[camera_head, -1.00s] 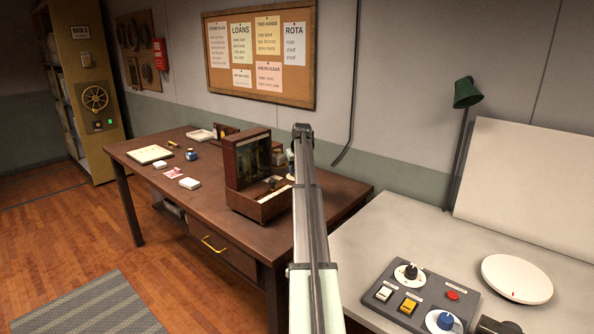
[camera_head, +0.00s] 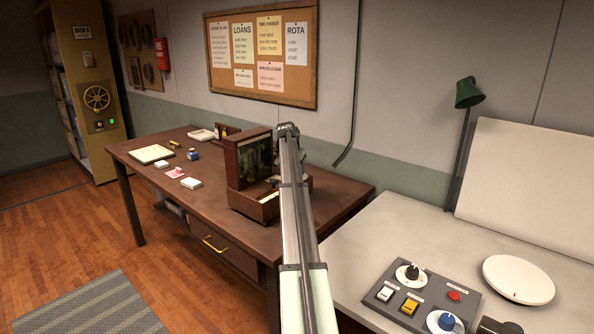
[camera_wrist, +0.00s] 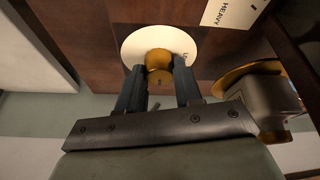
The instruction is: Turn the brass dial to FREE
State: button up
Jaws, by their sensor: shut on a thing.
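The brass dial (camera_wrist: 159,59) is a round knob on a cream disc (camera_wrist: 133,47) in the wrist view. A letter that looks like an L shows on the disc's right part; the other marks are hidden or unreadable. My gripper (camera_wrist: 160,74) has one dark finger on each side of the knob and is shut on it. In the head view my own arm blocks the dial and the gripper, beside the dark wooden case (camera_head: 247,165) on the brown table (camera_head: 200,232).
A card reading HEAVY (camera_wrist: 232,8) lies near the disc. A grey vessel with brass rims (camera_wrist: 262,97) stands close to the gripper's right. The wooden case stands left of my arm. A control panel (camera_head: 385,318) and white round plate (camera_head: 520,278) are on the right counter.

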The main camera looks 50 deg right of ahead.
jog(key=shift+m, duration=0.4)
jog(key=o, duration=1)
jog(key=shift+o, duration=0.2)
jog(key=w+v, duration=0.1)
jog(key=v, duration=1.2)
jog(key=shift+s+r, duration=0.4)
jog(key=shift+a, duration=0.1)
